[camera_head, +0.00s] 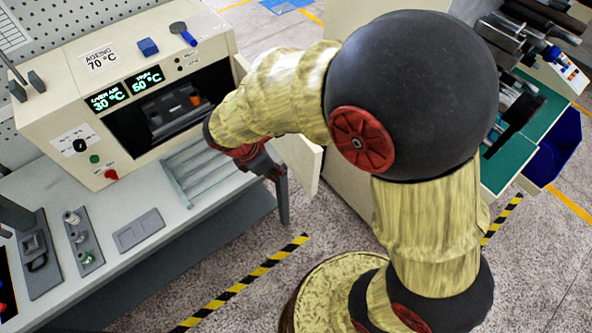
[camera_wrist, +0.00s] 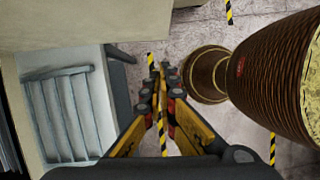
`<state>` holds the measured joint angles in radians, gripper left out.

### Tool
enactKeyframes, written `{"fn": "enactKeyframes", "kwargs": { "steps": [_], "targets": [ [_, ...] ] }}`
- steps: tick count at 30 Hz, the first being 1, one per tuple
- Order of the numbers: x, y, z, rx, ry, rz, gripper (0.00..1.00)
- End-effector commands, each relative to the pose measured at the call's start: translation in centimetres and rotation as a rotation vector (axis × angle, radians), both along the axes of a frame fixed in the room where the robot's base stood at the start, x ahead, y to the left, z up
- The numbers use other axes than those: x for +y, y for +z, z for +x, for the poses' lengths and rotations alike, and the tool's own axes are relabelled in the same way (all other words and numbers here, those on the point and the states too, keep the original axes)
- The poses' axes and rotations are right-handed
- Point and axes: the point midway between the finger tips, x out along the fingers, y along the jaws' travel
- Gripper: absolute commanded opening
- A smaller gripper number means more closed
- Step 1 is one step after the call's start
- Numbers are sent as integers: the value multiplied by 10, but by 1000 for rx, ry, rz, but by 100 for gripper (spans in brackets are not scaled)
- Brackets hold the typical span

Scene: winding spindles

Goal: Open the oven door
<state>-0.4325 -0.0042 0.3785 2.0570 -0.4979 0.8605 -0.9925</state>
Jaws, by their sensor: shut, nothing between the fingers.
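The oven (camera_head: 120,75) is a cream box on the bench at the left in the head view. Its dark chamber shows, with a small orange-brown item inside. The cream oven door (camera_head: 303,165) stands swung out from the oven's right side, partly hidden behind my arm. My gripper (camera_head: 272,172) is in front of the oven, between the chamber and the door panel, and partly hidden. In the wrist view my gripper (camera_wrist: 163,72) has its fingertips together with nothing between them. A cream panel, apparently the door (camera_wrist: 90,22), fills the upper left there, apart from the fingertips.
A wire rack (camera_head: 205,170) lies on the grey bench (camera_head: 155,215) before the oven; it also shows in the wrist view (camera_wrist: 60,115). Small fixtures (camera_head: 80,235) stand at the bench's left. A green-topped cart (camera_head: 520,135) is at the right. Striped floor tape (camera_head: 245,283) crosses open floor.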

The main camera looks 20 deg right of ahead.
Motion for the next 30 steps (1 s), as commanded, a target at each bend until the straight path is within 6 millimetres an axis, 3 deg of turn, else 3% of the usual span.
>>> {"fn": "enactKeyframes", "kwargs": {
  "steps": [5, 19, 24, 30],
  "targets": [
    [-5, -15, 1, 6, 10, -3, 0],
    [-38, -98, 8, 5, 6, -2, 0],
    [-62, -92, 14, 1, 4, -1, 0],
    [-74, -92, 17, 2, 7, 0, 0]
  ]
}}
